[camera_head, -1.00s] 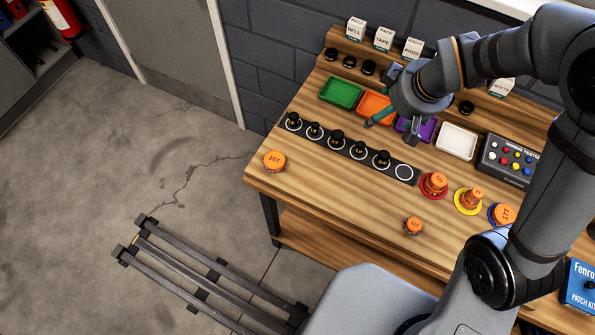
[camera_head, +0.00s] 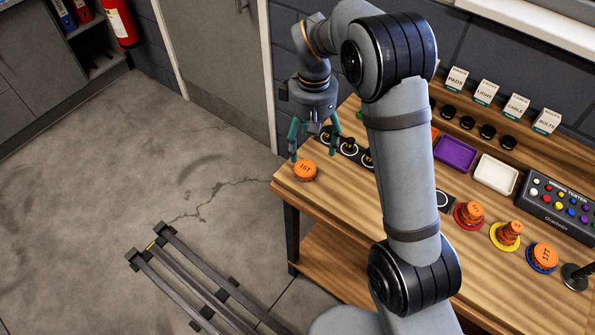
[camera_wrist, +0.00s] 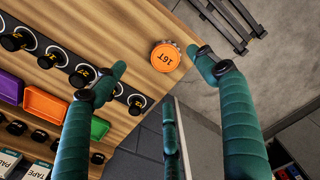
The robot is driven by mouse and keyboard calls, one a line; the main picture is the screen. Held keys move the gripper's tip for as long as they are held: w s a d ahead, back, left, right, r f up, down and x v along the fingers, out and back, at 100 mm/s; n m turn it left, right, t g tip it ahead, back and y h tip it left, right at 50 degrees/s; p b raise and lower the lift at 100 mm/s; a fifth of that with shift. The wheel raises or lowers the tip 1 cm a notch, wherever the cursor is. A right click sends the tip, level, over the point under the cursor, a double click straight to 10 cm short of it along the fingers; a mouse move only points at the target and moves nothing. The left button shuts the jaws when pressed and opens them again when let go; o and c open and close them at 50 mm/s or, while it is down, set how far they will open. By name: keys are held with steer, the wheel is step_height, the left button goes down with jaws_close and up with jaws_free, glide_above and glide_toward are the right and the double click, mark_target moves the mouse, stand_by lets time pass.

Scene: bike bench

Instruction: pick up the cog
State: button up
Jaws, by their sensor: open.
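An orange cog (camera_head: 305,171) marked 16T lies flat at the bench's left front corner. It also shows in the wrist view (camera_wrist: 166,57), between and a little beyond the fingertips. My gripper (camera_head: 313,148) is open and empty, with its green fingers spread above and behind the cog. In the wrist view my gripper (camera_wrist: 160,60) has one finger on each side of the cog, apart from it.
A black strip with black-knobbed pegs (camera_wrist: 82,75) lies beside the gripper. Purple (camera_head: 456,153) and white (camera_head: 495,174) trays and a wiring tester (camera_head: 560,204) stand farther right. My arm hides the bench's middle. The bench edge drops to open floor at left.

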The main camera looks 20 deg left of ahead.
mark_target(305, 168)
step_height(305, 168, down, 4)
steer(key=shift+s+a+r, duration=0.1)
steer(key=shift+s+a, duration=0.05)
steer(key=shift+w+a+f+p, duration=0.15)
steer(key=shift+f+p, duration=0.25)
steer(key=shift+f, duration=0.65)
steer(key=shift+w+a+f+p, duration=0.15)
steer(key=shift+f+p, duration=0.25)
steer(key=shift+f, duration=0.6)
steer(key=shift+a+f+p, duration=0.15)
steer(key=shift+f+p, duration=0.25)
steer(key=shift+f, duration=0.65)
steer(key=shift+c, duration=0.6)
steer(key=c, duration=1.1)
steer(key=shift+c, duration=0.3)
